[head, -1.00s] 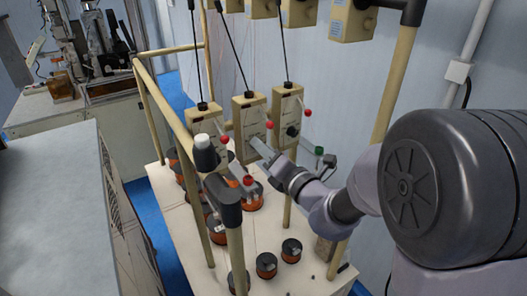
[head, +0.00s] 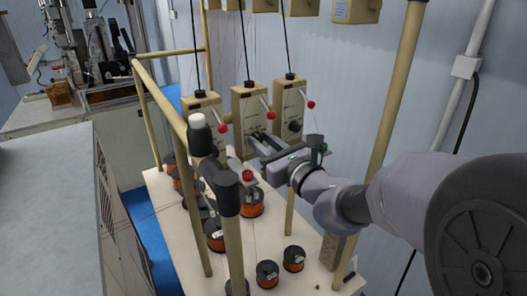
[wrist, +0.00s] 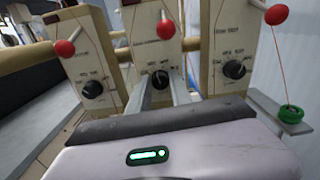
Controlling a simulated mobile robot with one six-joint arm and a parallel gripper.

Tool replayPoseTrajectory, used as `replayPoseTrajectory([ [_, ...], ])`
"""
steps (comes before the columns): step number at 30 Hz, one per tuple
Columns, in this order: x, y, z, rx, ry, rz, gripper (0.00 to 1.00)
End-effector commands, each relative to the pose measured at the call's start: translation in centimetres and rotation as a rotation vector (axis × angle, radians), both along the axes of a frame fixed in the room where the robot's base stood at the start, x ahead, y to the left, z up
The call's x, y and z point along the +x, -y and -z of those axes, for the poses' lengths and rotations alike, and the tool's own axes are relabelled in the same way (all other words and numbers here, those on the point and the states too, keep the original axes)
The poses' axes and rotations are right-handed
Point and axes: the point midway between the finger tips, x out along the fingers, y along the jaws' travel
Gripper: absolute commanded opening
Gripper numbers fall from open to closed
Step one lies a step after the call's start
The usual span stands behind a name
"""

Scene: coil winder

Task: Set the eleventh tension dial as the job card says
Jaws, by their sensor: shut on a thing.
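Three beige tension boxes hang side by side, each with a black dial and a red ball on a rod. The middle tension box (head: 249,105) is in front of my gripper (head: 256,138). In the wrist view the two fingers of my gripper (wrist: 160,92) are shut on the middle black dial (wrist: 160,79), one finger on each side. The left dial (wrist: 93,89) and right dial (wrist: 235,69) are free. Small print by the dials is too blurred to read. I cannot make out a job card.
A red ball (wrist: 276,14) and a green eyelet (wrist: 291,113) on a grey bracket stand at the right in the wrist view. A beige frame post (head: 228,230) stands nearby. Copper wire spools (head: 267,272) sit on the bench below. More boxes (head: 357,10) hang above.

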Motion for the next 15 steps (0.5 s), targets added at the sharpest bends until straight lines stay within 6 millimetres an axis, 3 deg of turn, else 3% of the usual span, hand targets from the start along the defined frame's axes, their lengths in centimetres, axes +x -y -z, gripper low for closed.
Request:
replayPoseTrajectory([
  [15, -0.08, -0.11, 0.3, -0.295, 0.201, 0.0, 0.0],
])
